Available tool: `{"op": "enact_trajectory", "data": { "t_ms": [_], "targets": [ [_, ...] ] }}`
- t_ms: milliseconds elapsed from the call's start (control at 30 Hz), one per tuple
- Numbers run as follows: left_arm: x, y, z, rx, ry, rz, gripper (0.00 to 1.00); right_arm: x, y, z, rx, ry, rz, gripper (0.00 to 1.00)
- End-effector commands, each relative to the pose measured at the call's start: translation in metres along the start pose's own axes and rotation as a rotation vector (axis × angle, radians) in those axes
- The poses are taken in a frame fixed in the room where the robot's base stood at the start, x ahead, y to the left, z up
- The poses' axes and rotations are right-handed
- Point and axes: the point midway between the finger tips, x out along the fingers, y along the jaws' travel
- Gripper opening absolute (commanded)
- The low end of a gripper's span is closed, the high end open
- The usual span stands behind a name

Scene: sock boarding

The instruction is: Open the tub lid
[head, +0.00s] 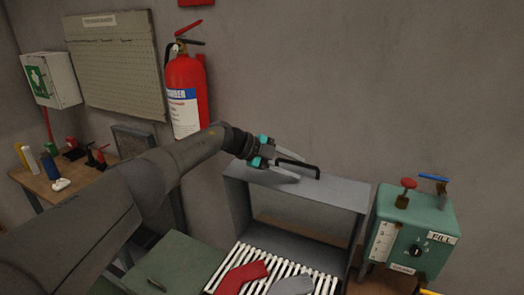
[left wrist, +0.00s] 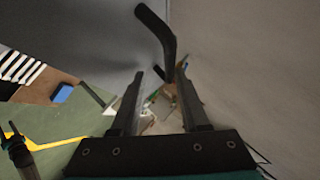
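A green flat lid (head: 172,266) with a small dark handle lies at the lower left of the head view; I cannot tell for sure whether it is the tub lid. A grey metal hood (head: 330,192) with a black bar handle (head: 300,165) on top stands at the centre. My left gripper (head: 296,169) is at this handle with its fingers apart. In the left wrist view the black handle (left wrist: 160,35) reaches down to the gap between the open fingertips (left wrist: 160,75). Whether they touch it is unclear.
A slatted white rack (head: 315,275) with a red sock (head: 240,277) and a grey sock (head: 290,285) lies below the hood. A teal valve box (head: 440,222) stands on the right. A fire extinguisher (head: 187,95) hangs on the wall close behind my left arm.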

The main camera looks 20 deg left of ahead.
Motion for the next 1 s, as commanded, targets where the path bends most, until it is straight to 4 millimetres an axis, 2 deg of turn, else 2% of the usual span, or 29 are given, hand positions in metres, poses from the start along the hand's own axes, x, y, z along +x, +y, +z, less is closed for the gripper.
{"op": "enact_trajectory", "data": {
  "t_ms": [233, 700, 833, 1000],
  "targets": [
    [-0.040, 0.000, 0.001, 0.002, -0.003, -0.001, 0.44, -0.006, 0.000, -0.001, 0.000, 0.001, 0.000, 0.50],
    [-0.123, -0.001, 0.000, 0.001, -0.002, -0.004, 0.44, 0.003, 0.000, -0.001, 0.000, 0.002, 0.000, 0.50],
    [-0.134, -0.001, 0.000, 0.002, -0.001, -0.003, 0.44, 0.004, 0.000, -0.001, 0.000, 0.002, 0.000, 0.50],
    [-0.138, -0.001, -0.001, 0.001, 0.001, -0.002, 0.44, 0.004, 0.000, -0.001, 0.000, 0.002, 0.000, 0.50]
  ]
}}
